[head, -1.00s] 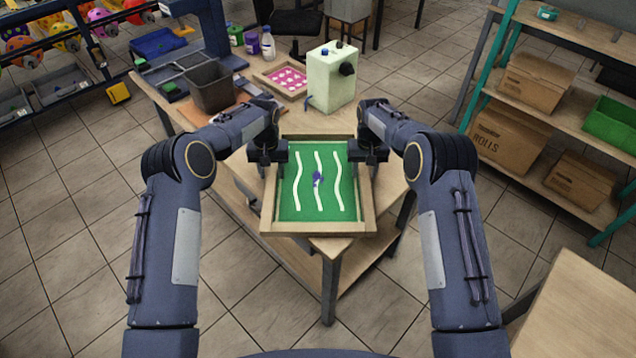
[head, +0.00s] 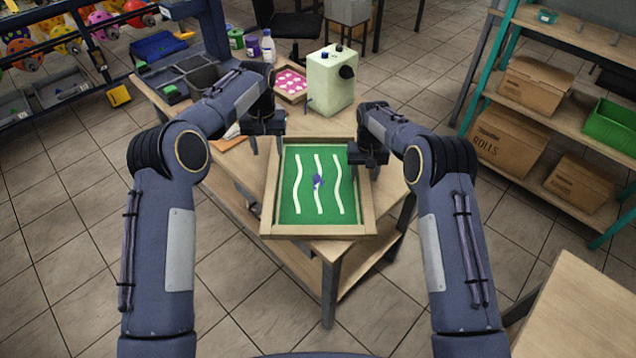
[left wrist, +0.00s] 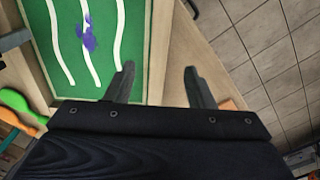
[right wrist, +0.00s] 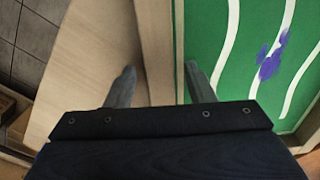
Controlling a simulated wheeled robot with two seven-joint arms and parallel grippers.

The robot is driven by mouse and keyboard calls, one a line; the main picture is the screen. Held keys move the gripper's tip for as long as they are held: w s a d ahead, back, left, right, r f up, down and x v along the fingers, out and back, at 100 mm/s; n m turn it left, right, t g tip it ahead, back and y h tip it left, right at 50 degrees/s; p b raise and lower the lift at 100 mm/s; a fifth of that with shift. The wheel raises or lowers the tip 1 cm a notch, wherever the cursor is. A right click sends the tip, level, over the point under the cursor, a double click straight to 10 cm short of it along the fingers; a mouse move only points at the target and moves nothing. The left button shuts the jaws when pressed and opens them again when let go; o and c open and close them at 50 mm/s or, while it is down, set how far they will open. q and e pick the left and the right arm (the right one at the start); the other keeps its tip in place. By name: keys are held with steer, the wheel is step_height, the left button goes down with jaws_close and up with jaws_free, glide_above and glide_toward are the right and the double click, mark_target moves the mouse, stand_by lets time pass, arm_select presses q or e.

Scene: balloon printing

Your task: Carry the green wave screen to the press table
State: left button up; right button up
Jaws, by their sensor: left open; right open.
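The green wave screen (head: 301,212) lies flat at the near corner of the wooden table. It has a wooden frame, white wavy stripes and a small purple smear near its middle. My left gripper (head: 267,150) is open and empty at the screen's far left edge. In the left wrist view (left wrist: 160,76), its fingers are apart on either side of the frame's rail. My right gripper (head: 362,176) is open at the screen's right edge. In the right wrist view (right wrist: 158,76), the frame's rail lies between its spread fingers. Finger contact with the frame cannot be told.
A pale green machine (head: 331,82) and a pink-patterned screen (head: 291,82) stand behind on the table, with a dark bin (head: 203,78) partly hidden by my left arm. Shelves with cardboard boxes (head: 512,138) are at right. Another wooden surface (head: 580,320) is at lower right.

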steer(key=shift+r, duration=0.2)
arm_select(q)
steer(key=shift+r, duration=0.6)
arm_select(e)
step_height(320, 180, up, 12)
steer(key=shift+f, duration=0.15)
